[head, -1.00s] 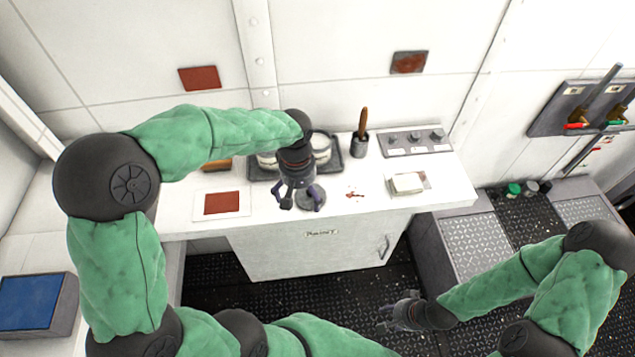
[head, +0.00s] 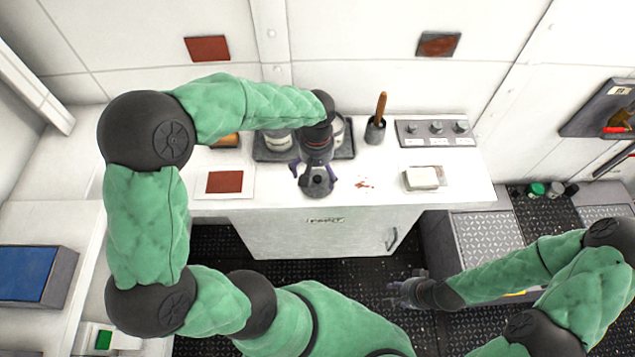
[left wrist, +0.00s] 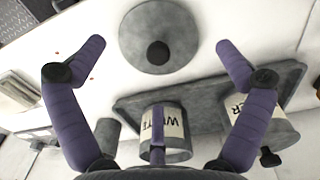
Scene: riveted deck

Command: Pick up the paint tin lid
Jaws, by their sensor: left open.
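The paint tin lid (left wrist: 158,30) is a round grey disc with a dark knob in its middle, lying flat on the white counter in the left wrist view. In the head view the lid (head: 317,186) sits near the counter's front edge, partly covered by my left gripper. My left gripper (head: 316,172) is above it, pointing down. In the left wrist view the left gripper (left wrist: 161,50) has its fingers spread wide on either side of the lid, with nothing between them. My right gripper (head: 404,290) is low, in front of the cabinet; its finger opening is unclear.
A grey tray (left wrist: 205,95) with labelled paint tins (left wrist: 168,130) stands behind the lid. A brush pot (head: 375,133), a switch panel (head: 436,133), a pale block (head: 421,178) and a red sample card (head: 224,182) are also on the counter. Red spots lie right of the lid.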

